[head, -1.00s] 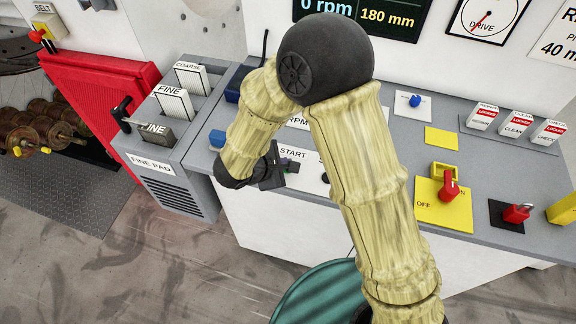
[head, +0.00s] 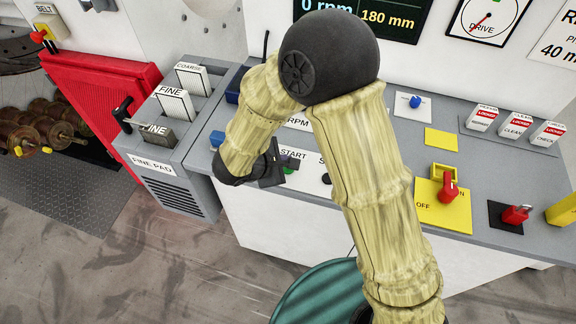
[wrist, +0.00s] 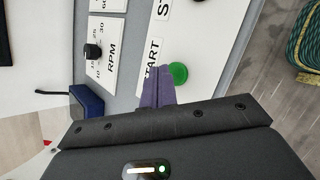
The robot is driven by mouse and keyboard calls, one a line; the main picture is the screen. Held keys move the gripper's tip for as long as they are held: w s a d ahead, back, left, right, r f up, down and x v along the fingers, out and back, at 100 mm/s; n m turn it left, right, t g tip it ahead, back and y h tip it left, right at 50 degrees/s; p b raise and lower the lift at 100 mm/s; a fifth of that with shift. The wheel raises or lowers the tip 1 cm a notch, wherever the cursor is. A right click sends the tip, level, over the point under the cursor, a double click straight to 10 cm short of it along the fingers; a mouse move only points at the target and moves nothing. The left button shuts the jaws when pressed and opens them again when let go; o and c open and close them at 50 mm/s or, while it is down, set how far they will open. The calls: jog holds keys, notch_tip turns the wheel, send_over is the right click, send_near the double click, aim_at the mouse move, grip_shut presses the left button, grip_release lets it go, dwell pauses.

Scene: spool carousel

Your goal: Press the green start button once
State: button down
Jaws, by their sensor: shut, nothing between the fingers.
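The green start button (wrist: 179,73) is a round cap on the white START plate (wrist: 150,85) in the wrist view. The fingertips lie just beside the button, over the START lettering. I cannot tell whether they touch the button or the plate.
An RPM knob (wrist: 93,51) and a blue block (wrist: 88,101) are near the gripper. A red switch (head: 449,188) on a yellow plate and several locked switches (head: 516,124) stand to the right on the console. A teal drum (head: 322,292) is in front.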

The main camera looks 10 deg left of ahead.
aim_at(286, 170)
jog(key=shift+r+p, duration=1.45)
jog(key=shift+r, duration=1.1)
jog(key=shift+d, duration=0.1)
jog(key=s+d+r+m+g+y, duration=0.2)
jog(key=s+d+m, duration=0.1)
jog(key=d+m, duration=0.7)
jog(key=s+d+r+m+g+y, duration=0.2)
jog(key=s+d+r+m+g, duration=0.1)
jog(key=d+m, duration=0.8)
jog(key=d, duration=0.5)
jog(key=shift+r, duration=0.15)
jog(key=shift+s, duration=0.2)
